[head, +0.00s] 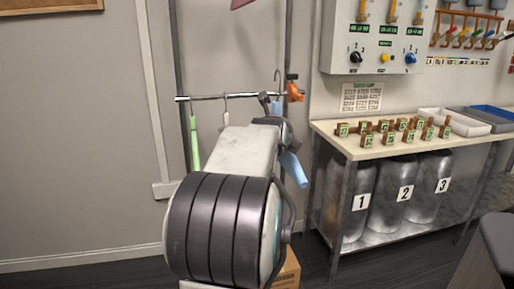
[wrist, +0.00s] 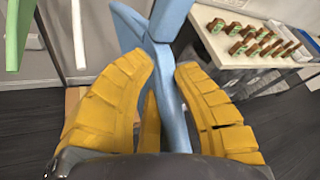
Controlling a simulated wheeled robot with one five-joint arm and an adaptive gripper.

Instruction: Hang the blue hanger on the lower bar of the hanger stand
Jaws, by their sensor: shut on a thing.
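My gripper (wrist: 162,68) has its yellow fingers closed around the blue hanger (wrist: 173,92). The blue hanger runs up between the fingers and out of the top of the wrist view. In the head view the lower part of the blue hanger (head: 293,168) hangs tilted to the right of my arm, which hides much of it. The lower bar (head: 208,97) crosses the hanger stand (head: 177,50). A thin hook shows at the bar's right end; I cannot tell whether it rests on the bar.
A green hanger (head: 195,143) and a white hanger (head: 226,118) hang on the lower bar, left of my gripper. A cardboard box (head: 289,270) sits low behind my arm.

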